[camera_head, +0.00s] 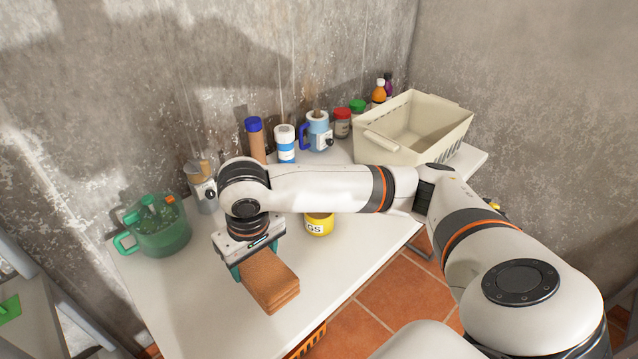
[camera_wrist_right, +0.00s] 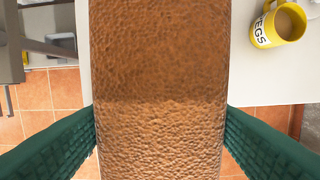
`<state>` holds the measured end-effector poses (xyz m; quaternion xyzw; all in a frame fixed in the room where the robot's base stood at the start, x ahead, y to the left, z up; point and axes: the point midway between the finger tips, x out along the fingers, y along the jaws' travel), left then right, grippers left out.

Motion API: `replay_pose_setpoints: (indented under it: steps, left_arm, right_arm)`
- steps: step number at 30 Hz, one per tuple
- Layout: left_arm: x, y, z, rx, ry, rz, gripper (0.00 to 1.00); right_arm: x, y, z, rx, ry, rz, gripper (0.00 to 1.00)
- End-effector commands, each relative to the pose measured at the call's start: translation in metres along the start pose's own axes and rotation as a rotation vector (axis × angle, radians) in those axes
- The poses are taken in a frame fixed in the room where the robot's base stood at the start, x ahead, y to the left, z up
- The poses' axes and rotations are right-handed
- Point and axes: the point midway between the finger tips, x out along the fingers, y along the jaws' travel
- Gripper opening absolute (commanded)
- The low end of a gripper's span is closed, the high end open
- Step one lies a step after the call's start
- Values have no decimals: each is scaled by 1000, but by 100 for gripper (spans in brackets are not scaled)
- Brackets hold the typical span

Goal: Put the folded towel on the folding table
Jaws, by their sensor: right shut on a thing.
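The folded towel (camera_head: 269,279) is orange-brown and thick, with stacked layers at its edge. My right gripper (camera_head: 245,262) is shut on it, with its green fingers on the towel's two sides. In the right wrist view the towel (camera_wrist_right: 160,90) fills the middle between the green fingers (camera_wrist_right: 160,135). The white folding table (camera_head: 180,290) is below the towel, near its front edge; I cannot tell whether the towel touches the top. My left gripper is not in view.
A yellow mug (camera_head: 319,224) stands right of the towel, partly behind my arm. A green pitcher (camera_head: 160,235) stands at the left end. Several bottles and jars line the wall, including a blue-lidded one (camera_head: 255,140). A beige basket (camera_head: 418,128) fills the far right end. The table's front left is clear.

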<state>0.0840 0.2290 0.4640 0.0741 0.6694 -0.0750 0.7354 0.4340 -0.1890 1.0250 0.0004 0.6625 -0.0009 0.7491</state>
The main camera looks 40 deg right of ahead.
Motion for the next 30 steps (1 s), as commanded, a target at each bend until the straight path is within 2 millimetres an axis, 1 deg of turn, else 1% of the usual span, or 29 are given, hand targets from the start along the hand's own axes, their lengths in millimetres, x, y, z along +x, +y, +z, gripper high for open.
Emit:
replay_pose_setpoints:
  steps: [1,2,3,5,6,10,12,15,17,24,27,30]
  left_arm:
    - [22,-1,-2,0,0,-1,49]
    - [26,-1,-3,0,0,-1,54]
    - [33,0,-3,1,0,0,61]
    - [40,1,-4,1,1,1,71]
    - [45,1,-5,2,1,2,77]
    - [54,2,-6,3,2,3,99]
    - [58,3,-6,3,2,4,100]
    - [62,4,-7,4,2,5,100]
    - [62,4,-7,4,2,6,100]
    - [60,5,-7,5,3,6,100]
    - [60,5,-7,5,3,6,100]
    - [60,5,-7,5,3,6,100]
  right_arm:
    - [24,2,5,0,-1,3,40]
    - [31,4,10,0,-2,5,40]
    - [44,9,19,-3,-3,10,40]
    - [64,17,34,-7,-6,14,40]
    - [77,23,43,-12,-6,16,40]
    - [110,36,63,-26,-2,12,40]
    - [121,39,68,-31,0,8,40]
    - [128,39,70,-36,0,6,40]
    - [133,39,70,-35,1,5,40]
    - [174,38,64,-35,3,3,40]
    - [185,38,63,-35,1,4,40]
    - [192,38,63,-36,1,4,40]
